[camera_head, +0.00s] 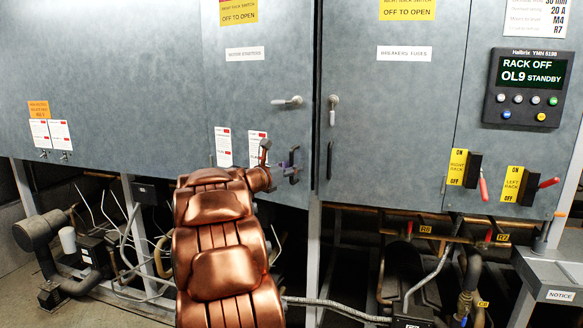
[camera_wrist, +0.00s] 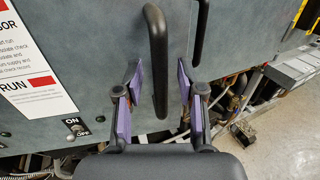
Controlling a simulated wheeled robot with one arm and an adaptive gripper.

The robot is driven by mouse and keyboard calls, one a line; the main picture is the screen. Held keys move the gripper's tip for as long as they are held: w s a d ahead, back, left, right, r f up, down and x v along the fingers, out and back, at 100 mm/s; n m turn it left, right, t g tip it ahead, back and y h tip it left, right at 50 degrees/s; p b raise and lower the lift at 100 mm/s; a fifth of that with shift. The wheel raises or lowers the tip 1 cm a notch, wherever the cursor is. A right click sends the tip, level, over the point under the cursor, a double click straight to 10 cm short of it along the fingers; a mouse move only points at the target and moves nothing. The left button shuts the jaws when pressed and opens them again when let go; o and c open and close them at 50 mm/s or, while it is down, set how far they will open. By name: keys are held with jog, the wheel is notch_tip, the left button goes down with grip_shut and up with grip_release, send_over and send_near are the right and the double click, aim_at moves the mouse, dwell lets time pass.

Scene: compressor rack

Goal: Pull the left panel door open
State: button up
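The left panel door (camera_head: 245,85) is a grey panel with a "motor starters" label, and it looks shut. Its latch lever (camera_head: 287,101) points sideways. My gripper (camera_head: 291,166) is at the door's lower right. Its purple-padded fingers (camera_wrist: 160,85) are open on either side of the handle's lower part, with gaps visible on both sides.
The right panel door (camera_head: 390,110) is close by, with its own latch lever (camera_head: 333,102) pointing down and a black pull handle (camera_head: 329,160). Red-handled rack switches (camera_head: 483,188) and a display (camera_head: 528,87) are farther right. Pipes and cables run below the panels.

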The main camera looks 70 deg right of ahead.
grip_shut()
jog(key=shift+a, duration=0.15)
dwell(0.4)
